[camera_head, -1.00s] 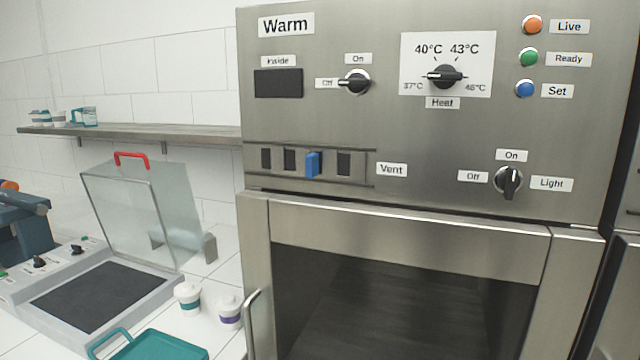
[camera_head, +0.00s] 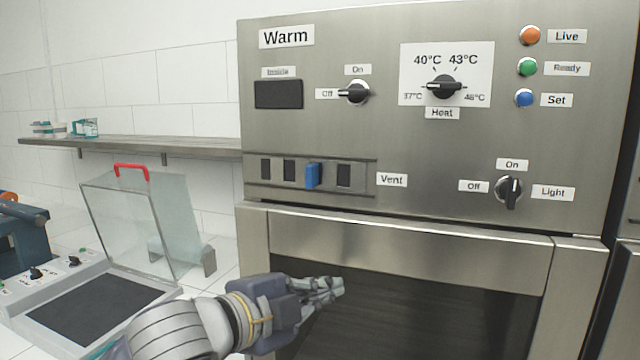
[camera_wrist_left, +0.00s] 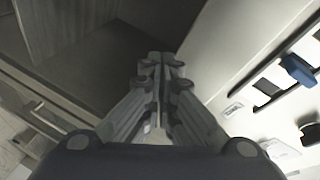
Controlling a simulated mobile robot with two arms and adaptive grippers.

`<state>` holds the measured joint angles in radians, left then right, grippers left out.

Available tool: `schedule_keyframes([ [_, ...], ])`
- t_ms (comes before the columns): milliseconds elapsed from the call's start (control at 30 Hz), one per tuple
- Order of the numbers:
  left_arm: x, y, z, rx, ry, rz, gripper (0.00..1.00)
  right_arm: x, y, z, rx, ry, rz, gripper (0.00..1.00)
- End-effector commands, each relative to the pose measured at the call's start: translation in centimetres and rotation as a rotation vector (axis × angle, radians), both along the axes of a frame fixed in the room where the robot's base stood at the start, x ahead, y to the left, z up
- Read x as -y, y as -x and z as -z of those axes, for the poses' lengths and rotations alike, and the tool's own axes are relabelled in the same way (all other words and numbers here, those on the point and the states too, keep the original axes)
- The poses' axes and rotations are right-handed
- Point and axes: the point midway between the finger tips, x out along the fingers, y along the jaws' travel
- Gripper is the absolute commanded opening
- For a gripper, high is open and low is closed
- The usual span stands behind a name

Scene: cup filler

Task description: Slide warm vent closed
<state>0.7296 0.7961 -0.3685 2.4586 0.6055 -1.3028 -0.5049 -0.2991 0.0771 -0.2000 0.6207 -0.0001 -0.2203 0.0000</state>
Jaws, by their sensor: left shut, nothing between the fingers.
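The warm vent (camera_head: 268,187) is a slotted metal strip on the front of the warm unit, left of the "Vent" label. In the left wrist view the shut fingers (camera_wrist_left: 162,62) point ahead, and the blue tab (camera_wrist_left: 298,69) shows at the right edge. My right gripper is not in view.
The light knob (camera_head: 510,191), heat knob (camera_head: 444,87) and on/off knob (camera_head: 354,92) stick out from the panel. A glass-lidded device (camera_head: 130,225) with a red handle stands at left, below a shelf (camera_head: 140,144). The space before the vent is free.

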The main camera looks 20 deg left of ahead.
Motion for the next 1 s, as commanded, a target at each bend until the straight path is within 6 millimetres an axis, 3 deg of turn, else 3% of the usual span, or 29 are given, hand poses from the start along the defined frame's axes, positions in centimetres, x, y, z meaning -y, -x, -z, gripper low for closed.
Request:
schedule_keyframes([
  [33,-0.3,0.1,-2.1,0.049,-0.036,0.009,0.0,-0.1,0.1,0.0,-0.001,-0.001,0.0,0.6],
  [200,-0.8,1.0,-7.6,0.178,-0.143,0.038,0.0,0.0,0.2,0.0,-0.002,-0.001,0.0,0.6],
  [433,-1.5,2.7,-12.9,0.302,-0.247,0.051,0.0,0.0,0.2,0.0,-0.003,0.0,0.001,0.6],
  [600,-1.7,3.3,-14.5,0.34,-0.28,0.054,0.0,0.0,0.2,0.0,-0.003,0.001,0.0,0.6],
  [1000,-1.8,3.4,-14.8,0.346,-0.286,0.053,0.0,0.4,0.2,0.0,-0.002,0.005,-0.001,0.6],
])
